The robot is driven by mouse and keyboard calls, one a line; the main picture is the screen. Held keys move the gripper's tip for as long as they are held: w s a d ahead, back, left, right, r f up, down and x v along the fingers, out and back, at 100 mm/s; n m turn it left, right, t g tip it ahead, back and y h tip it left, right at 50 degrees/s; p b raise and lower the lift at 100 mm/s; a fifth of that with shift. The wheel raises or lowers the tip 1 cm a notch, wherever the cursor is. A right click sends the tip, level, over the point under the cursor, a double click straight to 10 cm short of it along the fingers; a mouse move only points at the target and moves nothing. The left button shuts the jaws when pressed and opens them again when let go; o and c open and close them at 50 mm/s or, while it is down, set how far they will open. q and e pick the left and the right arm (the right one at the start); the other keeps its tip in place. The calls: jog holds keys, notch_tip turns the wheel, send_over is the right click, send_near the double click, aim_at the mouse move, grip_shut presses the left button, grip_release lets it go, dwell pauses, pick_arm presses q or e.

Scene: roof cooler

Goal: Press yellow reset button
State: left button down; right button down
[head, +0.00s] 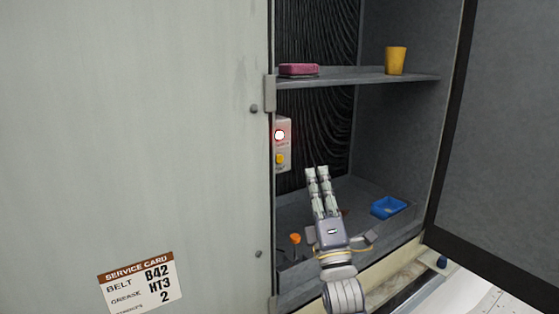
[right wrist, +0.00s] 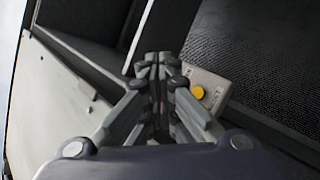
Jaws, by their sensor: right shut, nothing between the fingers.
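The yellow reset button (head: 280,158) sits on the lower part of a pale control box (head: 287,142) inside the open cabinet, by the left edge of the opening. A lit white lamp with a red rim (head: 279,135) is above it. My right gripper (head: 317,171) is shut and empty, in front of the cabinet opening, to the right of the button and a little lower. In the right wrist view the button (right wrist: 197,92) shows just right of the shut fingertips (right wrist: 160,62), apart from them in the picture. My left gripper is not in view.
A shelf (head: 370,80) holds a pink block (head: 299,70) and a yellow cup (head: 396,60). A blue tray (head: 388,207) and an orange-topped item (head: 295,239) are at the cabinet's bottom. A grey panel (head: 180,120) stands left and an open door (head: 500,130) right.

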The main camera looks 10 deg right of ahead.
aim_at(279, 159)
jog(key=w+a+b, duration=0.3)
jog(key=w, duration=0.5)
jog(key=shift+w+b, duration=0.15)
jog(key=shift+b, duration=0.2)
jog(key=shift+w, duration=0.1)
dwell(1.2)
jog(key=shift+w+a+b, duration=0.15)
jog(key=shift+w+b, duration=0.15)
jog(key=shift+w+a+b, duration=0.15)
jog(key=shift+w+b, duration=0.25)
dwell(0.6)
jog(key=shift+s, duration=0.2)
jog(key=shift+s+d+p, duration=0.25)
jog(key=shift+s+p, duration=0.15)
jog(key=shift+s, duration=0.25)
